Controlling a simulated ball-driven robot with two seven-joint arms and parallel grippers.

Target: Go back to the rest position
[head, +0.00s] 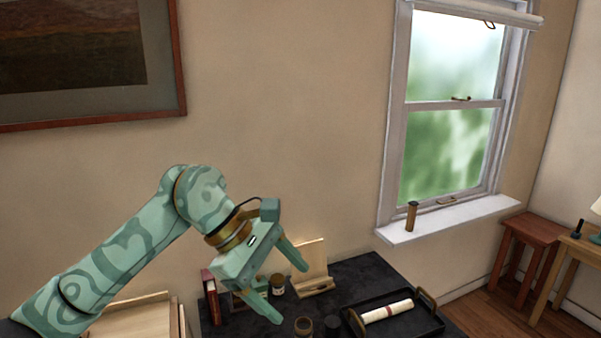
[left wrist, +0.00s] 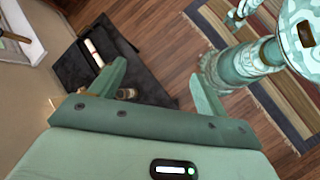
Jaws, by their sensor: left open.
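My left gripper (head: 285,285) is open in the head view, with its two green fingers spread apart and nothing between them. It hangs above the left part of a dark table (head: 366,272). In the left wrist view its fingers (left wrist: 160,84) are also apart, with a small jar (left wrist: 127,93) showing on the table behind the left finger. My right gripper is not seen in the head view; part of my own patterned body shows at the upper right of the left wrist view.
The dark table holds red books (head: 210,296), jars (head: 278,284), a wooden stand (head: 312,262) and a black tray (head: 425,325) with a pale roll (head: 387,311). A wooden box (head: 135,318) stands at the left. A brown cylinder (head: 411,216) stands on the window sill (head: 447,222).

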